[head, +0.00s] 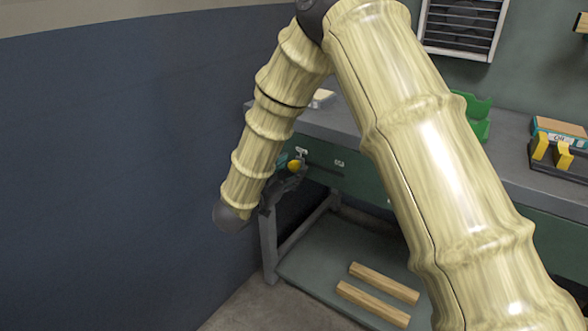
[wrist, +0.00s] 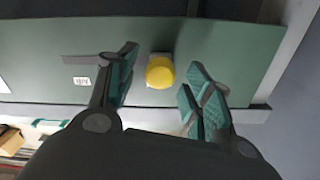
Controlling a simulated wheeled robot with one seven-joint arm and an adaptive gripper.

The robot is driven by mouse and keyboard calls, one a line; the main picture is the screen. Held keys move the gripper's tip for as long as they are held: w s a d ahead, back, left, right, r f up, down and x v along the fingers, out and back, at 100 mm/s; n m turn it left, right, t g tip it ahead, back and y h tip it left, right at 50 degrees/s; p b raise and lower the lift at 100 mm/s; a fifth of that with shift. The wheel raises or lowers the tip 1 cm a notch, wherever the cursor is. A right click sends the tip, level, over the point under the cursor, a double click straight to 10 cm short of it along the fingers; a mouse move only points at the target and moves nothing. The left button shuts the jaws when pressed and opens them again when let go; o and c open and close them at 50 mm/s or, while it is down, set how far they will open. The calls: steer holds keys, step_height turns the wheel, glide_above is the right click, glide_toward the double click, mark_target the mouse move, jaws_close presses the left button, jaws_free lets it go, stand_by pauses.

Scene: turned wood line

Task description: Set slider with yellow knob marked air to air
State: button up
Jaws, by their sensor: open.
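The yellow knob (wrist: 160,74) sits on the green bench front panel, between the two teal-padded fingers of my gripper (wrist: 163,78) in the wrist view. The fingers are open, with a visible gap on each side of the knob. A dark strip (wrist: 88,59), perhaps the slider's slot, runs left of the knob, partly behind a finger. A small white label (wrist: 81,81) is too blurred to read. In the head view the yellow knob (head: 294,165) shows beside my gripper (head: 284,180), partly hidden by it.
The grey workbench (head: 345,128) holds a green bin (head: 474,112) and a box with yellow parts (head: 560,146). Two wood pieces (head: 375,292) lie on the lower shelf (head: 318,255). A dark blue wall (head: 110,150) stands close on the left.

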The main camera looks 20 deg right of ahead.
steer(key=shift+x, duration=1.05)
steer(key=shift+c, duration=0.4)
jaws_close()
